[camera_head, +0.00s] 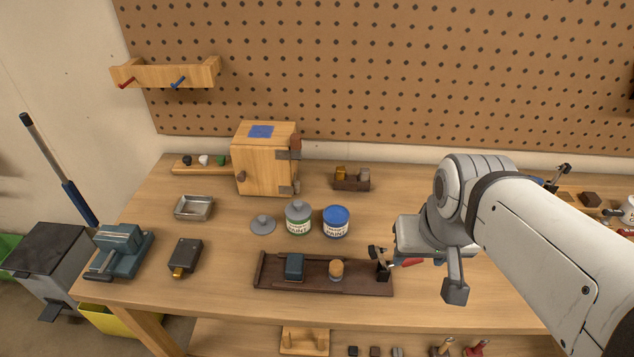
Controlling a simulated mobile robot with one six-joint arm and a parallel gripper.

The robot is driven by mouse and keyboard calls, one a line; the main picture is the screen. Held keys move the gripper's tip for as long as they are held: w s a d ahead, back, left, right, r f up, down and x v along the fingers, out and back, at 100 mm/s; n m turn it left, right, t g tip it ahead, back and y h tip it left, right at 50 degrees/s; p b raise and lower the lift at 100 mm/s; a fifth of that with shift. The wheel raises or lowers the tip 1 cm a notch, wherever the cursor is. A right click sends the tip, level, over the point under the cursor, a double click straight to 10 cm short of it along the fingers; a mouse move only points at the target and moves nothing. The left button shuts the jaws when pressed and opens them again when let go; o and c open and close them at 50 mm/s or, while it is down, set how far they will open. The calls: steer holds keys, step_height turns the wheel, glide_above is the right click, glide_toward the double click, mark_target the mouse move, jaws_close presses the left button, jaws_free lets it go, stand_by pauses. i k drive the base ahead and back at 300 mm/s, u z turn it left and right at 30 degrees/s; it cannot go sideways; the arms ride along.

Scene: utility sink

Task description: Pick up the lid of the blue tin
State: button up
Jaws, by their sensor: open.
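The blue tin (336,229) stands upright on the bench, right of centre, with a white label. Its blue lid (336,214) sits on top of it. A green-labelled tin (298,224) stands close on its left, with a grey top. A loose grey lid (263,224) lies flat further left. My gripper (450,280) is open, to the right of and nearer than the blue tin, clear of it. I see nothing held.
A dark wooden tray (312,287) with a dark block and a small jar lies in front of the tins. A black clamp (379,259) stands at its right end. A wooden box (266,165) stands behind left, a small holder (352,183) behind.

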mark_target(263, 225)
steer(key=z, duration=2.2)
steer(key=k, duration=1.7)
steer(key=u, duration=1.5)
steer(key=i, duration=1)
steer(key=u, duration=0.05)
